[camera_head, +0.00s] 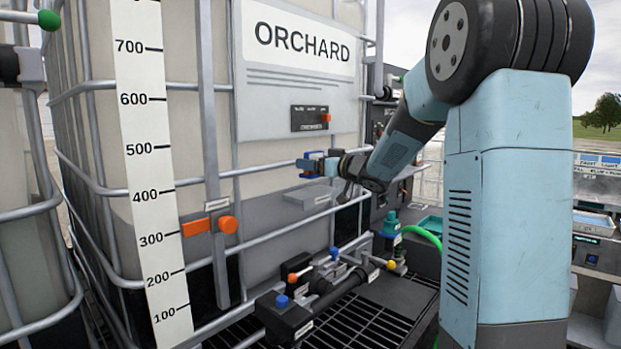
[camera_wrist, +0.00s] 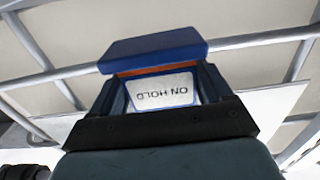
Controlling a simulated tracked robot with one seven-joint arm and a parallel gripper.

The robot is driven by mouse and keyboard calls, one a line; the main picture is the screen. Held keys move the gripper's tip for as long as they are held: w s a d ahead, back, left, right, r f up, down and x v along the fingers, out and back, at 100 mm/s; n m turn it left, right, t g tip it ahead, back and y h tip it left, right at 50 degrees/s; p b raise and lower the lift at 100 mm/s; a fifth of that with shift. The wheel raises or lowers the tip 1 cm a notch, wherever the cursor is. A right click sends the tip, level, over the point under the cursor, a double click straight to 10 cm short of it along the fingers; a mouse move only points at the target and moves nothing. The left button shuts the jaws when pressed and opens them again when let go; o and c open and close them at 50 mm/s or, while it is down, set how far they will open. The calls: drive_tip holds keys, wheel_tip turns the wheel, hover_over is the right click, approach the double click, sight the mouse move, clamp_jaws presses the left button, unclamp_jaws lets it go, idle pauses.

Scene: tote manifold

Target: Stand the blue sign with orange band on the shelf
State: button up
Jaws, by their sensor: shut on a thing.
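The blue sign with orange band (camera_wrist: 153,48) is in my gripper (camera_wrist: 160,92), which is shut on it. In the wrist view its blue edge is at the top, the orange band is below, and a white face reads "ON HOLD" upside down. In the head view the sign (camera_head: 310,162) is small, at the tip of my gripper (camera_head: 324,166), in front of the large tank. A light grey ledge, seemingly the shelf (camera_head: 310,196), sits just below the sign against the tank cage. The sign appears above it and apart; the exact gap cannot be told.
The tank's cage bars (camera_head: 270,166) run close behind the sign. An orange-handled slider (camera_head: 228,224) is on the gauge at left. Below are pipes with coloured valves (camera_head: 283,301) over a black grating (camera_head: 360,325). A green hose (camera_head: 425,235) lies at right.

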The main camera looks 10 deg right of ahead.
sight(311, 176)
drive_tip(key=shift+a+f, duration=0.2)
drive_tip(key=shift+w+a+f, duration=0.1)
drive_tip(key=shift+a+f, duration=0.05)
drive_tip(key=shift+f, duration=0.8)
drive_tip(key=shift+a+f, duration=0.15)
drive_tip(key=shift+f, duration=0.8)
drive_tip(key=o, duration=1)
drive_tip(key=shift+f, duration=0.1)
